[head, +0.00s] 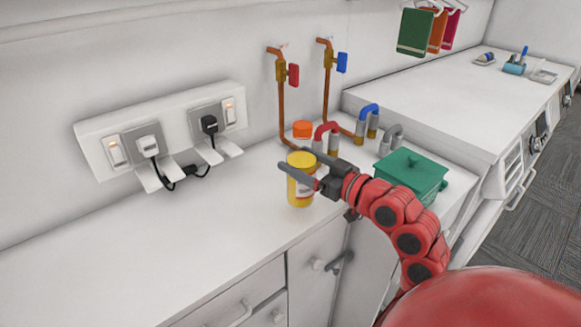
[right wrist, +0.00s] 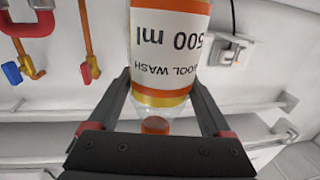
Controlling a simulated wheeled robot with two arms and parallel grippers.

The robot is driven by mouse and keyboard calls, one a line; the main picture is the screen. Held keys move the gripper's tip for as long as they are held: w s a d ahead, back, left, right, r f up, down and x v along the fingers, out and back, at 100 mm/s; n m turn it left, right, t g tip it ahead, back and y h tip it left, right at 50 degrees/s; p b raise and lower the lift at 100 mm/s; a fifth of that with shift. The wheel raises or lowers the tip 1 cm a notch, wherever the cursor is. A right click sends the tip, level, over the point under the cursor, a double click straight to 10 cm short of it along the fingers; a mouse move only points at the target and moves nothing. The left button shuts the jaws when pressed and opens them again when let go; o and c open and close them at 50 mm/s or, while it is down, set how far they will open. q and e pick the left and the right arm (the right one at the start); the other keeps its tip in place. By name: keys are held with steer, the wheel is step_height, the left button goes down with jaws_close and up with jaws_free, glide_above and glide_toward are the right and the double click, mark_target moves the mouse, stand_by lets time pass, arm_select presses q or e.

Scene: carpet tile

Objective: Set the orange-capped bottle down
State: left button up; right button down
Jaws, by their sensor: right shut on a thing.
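The orange-capped bottle (head: 300,194) is upright between the fingers of my right gripper (head: 294,158) in the head view. It has yellow contents, a clear shoulder and a label. Its base is over the white counter, close to the front edge; I cannot tell whether it touches. In the right wrist view the bottle (right wrist: 165,50) appears upside down, reading "500 ml", with its orange cap close to the gripper's palm. My right gripper is shut on it. My left gripper is not in view.
The white counter (head: 150,255) is clear to the left. Red (head: 280,74) and blue (head: 342,62) valves, copper pipes and a socket panel (head: 160,125) line the wall behind.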

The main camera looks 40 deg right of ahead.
steer(key=w+f, duration=0.4)
steer(key=w, duration=0.1)
steer(key=shift+d+p, duration=0.35)
steer(key=shift+p, duration=0.1)
steer(key=shift+f+b, duration=0.2)
steer(key=shift+b, duration=0.1)
jaws_free()
steer(key=shift+r, duration=0.1)
